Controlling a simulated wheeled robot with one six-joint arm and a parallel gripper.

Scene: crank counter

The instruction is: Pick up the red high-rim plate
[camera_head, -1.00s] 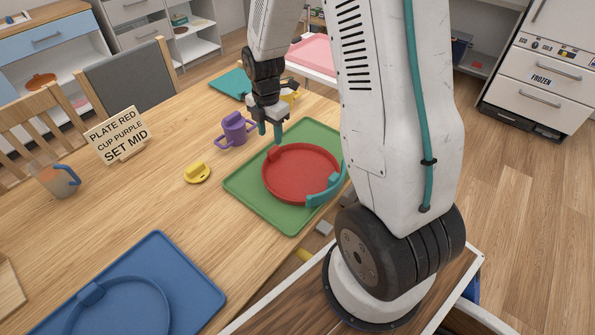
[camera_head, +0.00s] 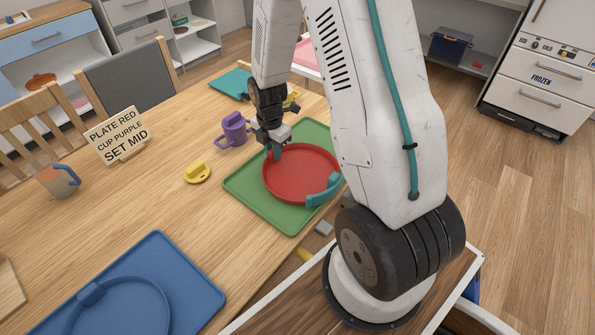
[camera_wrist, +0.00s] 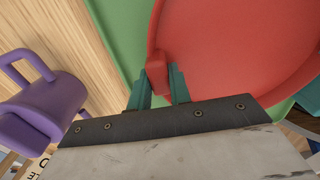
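The red high-rim plate (camera_head: 300,174) lies on the green tray (camera_head: 250,203). A red grip tab stands on its rim at the far-left side, and a teal piece sits on the near-right rim. The plate also fills the right of the wrist view (camera_wrist: 240,45). My gripper (camera_head: 275,152) is down at the far-left rim. In the wrist view its teal fingers (camera_wrist: 159,85) stand on either side of the red tab, apart from each other. They look open around the tab; firm contact does not show.
A purple cup (camera_head: 233,129) stands left of my gripper. A yellow lid (camera_head: 197,173) lies on the table. A sign (camera_head: 118,133) reads "PLATE RED CUP PURPLE SET MID". A blue tray (camera_head: 190,275) with a blue plate is at the near left. Bare table lies between.

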